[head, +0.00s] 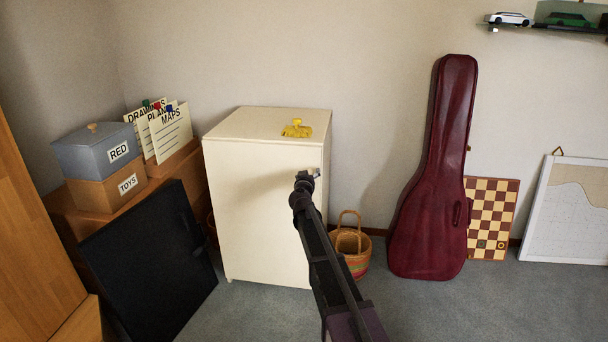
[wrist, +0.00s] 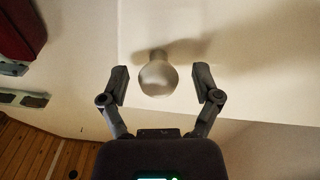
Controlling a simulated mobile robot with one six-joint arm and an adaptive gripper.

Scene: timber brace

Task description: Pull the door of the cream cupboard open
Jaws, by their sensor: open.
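The cream cupboard (head: 258,215) stands against the wall, and its door looks shut in the head view. A pale round knob (wrist: 158,78) sticks out from the cream surface in the wrist view. My gripper (wrist: 160,84) is open, with one finger on each side of the knob and a visible gap on both sides. In the head view my gripper (head: 310,177) is at the upper right of the cupboard's front. My arm and gripper hide the knob there, along with part of the front's right side.
A yellow object (head: 297,129) lies on the cupboard top. A striped basket (head: 352,252) and a dark red instrument case (head: 432,200) stand to the right. A black panel (head: 150,262) leans at the left, near the cupboard. Grey carpet (head: 262,310) is clear in front.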

